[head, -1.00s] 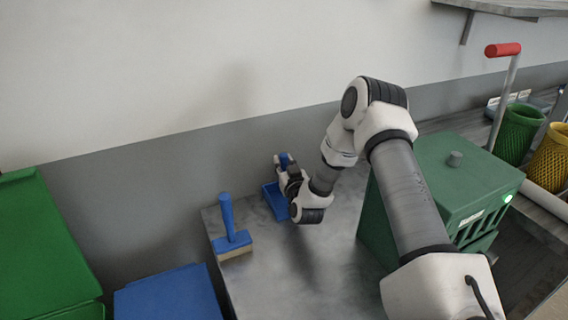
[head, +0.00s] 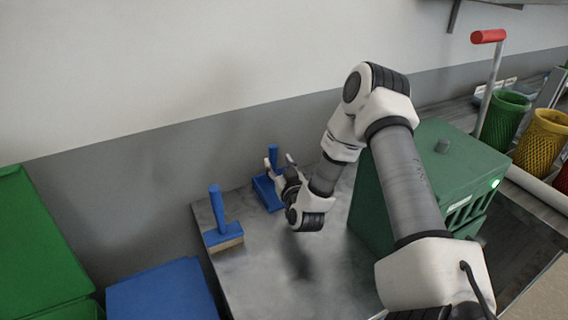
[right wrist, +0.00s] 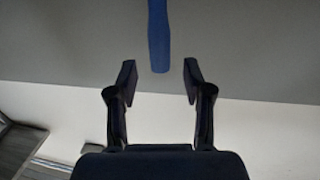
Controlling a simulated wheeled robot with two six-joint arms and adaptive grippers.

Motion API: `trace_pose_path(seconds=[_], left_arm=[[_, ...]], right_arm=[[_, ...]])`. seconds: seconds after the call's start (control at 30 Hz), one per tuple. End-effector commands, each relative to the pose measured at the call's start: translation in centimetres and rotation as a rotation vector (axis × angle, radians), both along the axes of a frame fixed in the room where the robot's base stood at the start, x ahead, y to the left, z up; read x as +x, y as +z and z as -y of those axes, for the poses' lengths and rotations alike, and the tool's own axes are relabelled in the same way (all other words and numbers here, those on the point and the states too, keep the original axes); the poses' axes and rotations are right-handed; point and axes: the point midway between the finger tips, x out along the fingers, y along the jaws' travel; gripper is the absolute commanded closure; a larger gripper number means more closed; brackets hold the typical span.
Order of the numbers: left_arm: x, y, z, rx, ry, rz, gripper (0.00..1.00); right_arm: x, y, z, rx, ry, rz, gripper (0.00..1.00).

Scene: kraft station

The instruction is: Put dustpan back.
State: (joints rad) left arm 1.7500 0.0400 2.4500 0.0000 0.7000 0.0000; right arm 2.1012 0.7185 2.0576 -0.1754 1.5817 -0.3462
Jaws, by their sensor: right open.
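The blue dustpan (head: 264,196) stands on the grey metal tabletop near the wall, with its handle (head: 273,151) upright. My right gripper (head: 279,162) is open and empty beside the dustpan, on its near right side, and hides part of it. In the right wrist view the blue handle (right wrist: 159,38) lies between the lines of the two spread fingers (right wrist: 160,78), with a clear gap to each. The pan is out of that view. My left gripper is not in view.
A blue hand brush (head: 222,228) stands on the tabletop (head: 265,265) left of the dustpan. A green machine (head: 440,165) stands to the right. Green (head: 35,245) and blue (head: 160,292) bins are at lower left. Mesh baskets (head: 505,120) and a red-handled lever (head: 488,36) are at right.

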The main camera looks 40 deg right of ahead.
Motion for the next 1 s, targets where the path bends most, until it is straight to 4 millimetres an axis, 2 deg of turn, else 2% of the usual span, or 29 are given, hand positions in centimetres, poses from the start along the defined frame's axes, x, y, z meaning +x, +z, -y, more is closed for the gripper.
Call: trace_pose_path(seconds=[0.1,0.3,1.0], left_arm=[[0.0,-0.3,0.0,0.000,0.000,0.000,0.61],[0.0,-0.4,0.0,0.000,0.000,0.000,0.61],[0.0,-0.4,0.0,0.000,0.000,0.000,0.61]], right_arm=[[-2.7,-0.1,-1.4,0.004,0.000,-0.001,0.49],[-5.3,0.0,-2.7,0.000,0.000,0.000,0.49],[-5.5,0.0,-2.8,0.000,0.000,0.001,0.49]])
